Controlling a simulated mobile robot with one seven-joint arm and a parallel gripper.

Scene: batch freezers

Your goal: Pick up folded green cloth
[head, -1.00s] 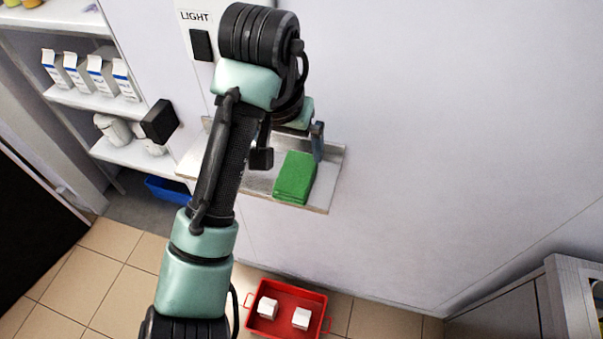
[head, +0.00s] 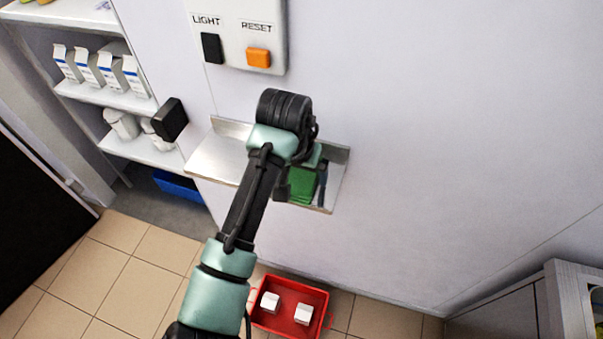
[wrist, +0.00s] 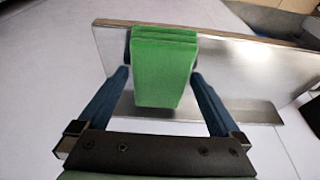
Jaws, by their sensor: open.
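The folded green cloth (head: 301,185) lies on a metal wall shelf (head: 218,160), near its right end. In the head view my arm hides part of the cloth. In the wrist view the cloth (wrist: 163,75) shows as a thick stack of layers between the two fingers. My gripper (wrist: 160,82) is open, with one blue finger on each side of the cloth. The fingertips reach along the cloth's sides; I cannot tell whether they touch it. In the head view my gripper (head: 303,184) is at the shelf over the cloth.
A switch panel with a black LIGHT switch (head: 211,48) and an orange RESET button (head: 258,57) is on the wall above. White shelves with cartons (head: 88,68) stand at the left. A red crate (head: 318,296) with two white blocks is on the floor. The shelf's left part is bare.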

